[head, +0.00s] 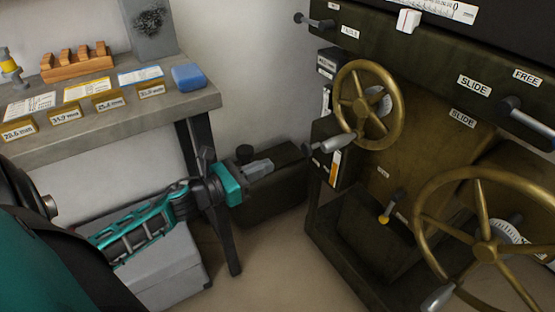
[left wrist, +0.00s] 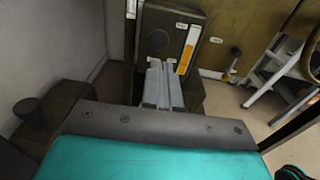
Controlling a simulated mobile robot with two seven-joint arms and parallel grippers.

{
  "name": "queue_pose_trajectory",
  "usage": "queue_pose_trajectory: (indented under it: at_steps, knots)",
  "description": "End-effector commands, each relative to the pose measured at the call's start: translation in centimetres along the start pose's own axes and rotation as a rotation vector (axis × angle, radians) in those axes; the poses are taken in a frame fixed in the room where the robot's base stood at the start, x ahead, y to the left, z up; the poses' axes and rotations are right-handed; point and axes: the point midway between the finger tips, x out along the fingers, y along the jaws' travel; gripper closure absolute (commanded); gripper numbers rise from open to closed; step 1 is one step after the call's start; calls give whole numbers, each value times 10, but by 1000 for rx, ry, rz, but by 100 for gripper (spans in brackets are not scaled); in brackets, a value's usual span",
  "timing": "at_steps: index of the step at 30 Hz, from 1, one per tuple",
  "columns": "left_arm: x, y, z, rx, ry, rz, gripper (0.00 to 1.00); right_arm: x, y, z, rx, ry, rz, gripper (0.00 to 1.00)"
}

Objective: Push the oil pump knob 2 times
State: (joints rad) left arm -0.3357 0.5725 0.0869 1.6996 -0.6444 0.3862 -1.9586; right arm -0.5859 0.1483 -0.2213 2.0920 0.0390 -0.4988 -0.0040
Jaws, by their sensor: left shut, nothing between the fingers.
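A round dark knob (left wrist: 158,40), which looks like the oil pump knob, faces my wrist camera on a dark box with an orange-and-white gauge strip (left wrist: 188,50). In the head view the knob (head: 312,148) sticks out to the left of the machine, near the small handwheel's grey handle. My left gripper (head: 268,164) is shut and empty, to the left of the knob and apart from it. Its grey fingers (left wrist: 161,64) point toward the box, appearing just below the knob in the wrist view. My right gripper is not in view.
A small brass handwheel (head: 345,103) and a larger one (head: 428,235) are on the machine. A yellow-tipped lever (head: 390,207) is lower down. A dark floor box with a black cap (head: 244,153) lies behind my left gripper. A workbench (head: 130,128) stands at the left.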

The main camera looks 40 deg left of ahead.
Motion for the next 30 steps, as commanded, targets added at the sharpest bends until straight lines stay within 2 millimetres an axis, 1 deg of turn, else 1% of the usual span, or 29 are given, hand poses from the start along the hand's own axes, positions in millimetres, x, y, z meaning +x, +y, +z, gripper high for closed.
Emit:
queue_pose_trajectory:
  at_steps: [1, 3, 8, 30]
  knots:
    - [-7, 0, 0, -2, 2, 1, 100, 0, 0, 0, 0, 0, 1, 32]
    - [-14, 0, 0, -1, 1, 1, 100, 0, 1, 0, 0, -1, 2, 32]
    - [-21, 0, 0, 0, 0, 0, 100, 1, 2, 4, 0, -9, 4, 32]
    - [-22, 0, 0, 0, 0, 0, 100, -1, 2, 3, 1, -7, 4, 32]
